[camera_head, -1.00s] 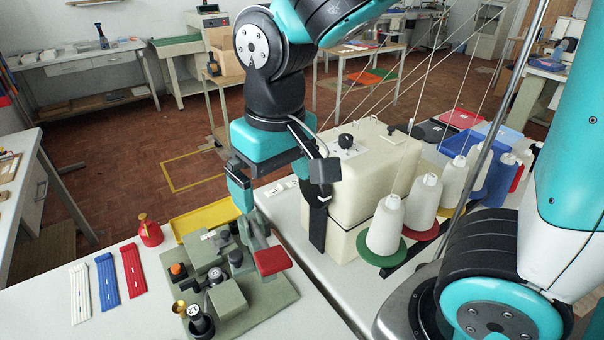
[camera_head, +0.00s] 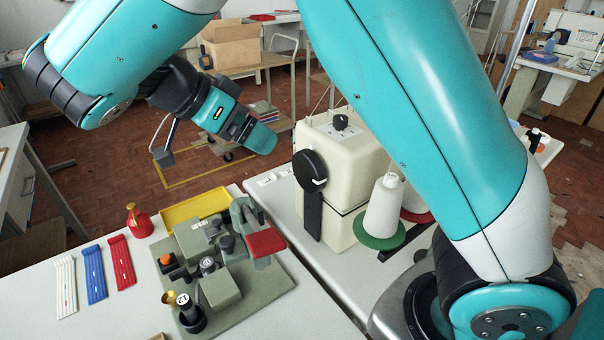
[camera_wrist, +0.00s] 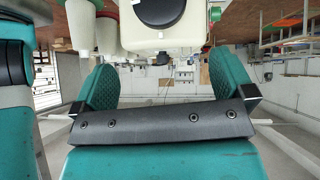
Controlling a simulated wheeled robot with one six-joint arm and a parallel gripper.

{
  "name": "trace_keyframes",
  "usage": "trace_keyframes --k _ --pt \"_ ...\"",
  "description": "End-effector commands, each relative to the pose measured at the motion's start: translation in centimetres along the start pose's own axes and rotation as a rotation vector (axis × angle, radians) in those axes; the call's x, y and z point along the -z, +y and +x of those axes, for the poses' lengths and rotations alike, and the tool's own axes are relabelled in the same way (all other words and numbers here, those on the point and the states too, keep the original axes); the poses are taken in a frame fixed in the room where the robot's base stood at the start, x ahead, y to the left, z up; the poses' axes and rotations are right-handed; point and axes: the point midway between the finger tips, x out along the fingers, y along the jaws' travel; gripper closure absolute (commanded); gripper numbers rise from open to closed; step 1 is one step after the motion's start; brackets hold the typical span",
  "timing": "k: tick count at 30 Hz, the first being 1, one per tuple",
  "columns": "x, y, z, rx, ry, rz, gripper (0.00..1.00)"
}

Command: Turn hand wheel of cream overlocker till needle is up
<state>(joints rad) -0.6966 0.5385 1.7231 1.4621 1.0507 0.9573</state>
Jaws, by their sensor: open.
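The cream overlocker (camera_head: 350,165) stands on the white table right of centre in the head view; my arm hides part of its right side. Its hand wheel (camera_head: 309,170), a black disc with a small white mark, faces left above a black upright cover. My gripper (camera_head: 266,141) is in the air up and left of the wheel, apart from it. In the wrist view the overlocker (camera_wrist: 162,36) appears upside down at the top, with the black wheel (camera_wrist: 158,10) cut by the frame edge. My gripper (camera_wrist: 162,80) is open and empty there. The needle cannot be made out.
A grey-green fixture (camera_head: 222,285) with a red pad stands on the near table, beside a yellow tray (camera_head: 196,209) and a red oil can (camera_head: 138,221). A white thread cone (camera_head: 383,210) stands close right of the overlocker. Floor is open behind.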

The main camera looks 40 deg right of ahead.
Motion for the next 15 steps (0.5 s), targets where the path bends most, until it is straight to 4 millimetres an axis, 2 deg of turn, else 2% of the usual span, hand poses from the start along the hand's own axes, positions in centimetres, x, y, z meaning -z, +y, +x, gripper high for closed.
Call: trace_keyframes --k 1,5,15 --pt "-0.6 -0.1 1.5 -0.001 -0.001 0.003 0.0" --pt "-0.6 -0.1 3.4 0.0 0.0 0.001 0.0" --pt "-0.1 0.0 10.0 -0.003 0.001 -0.002 0.0"
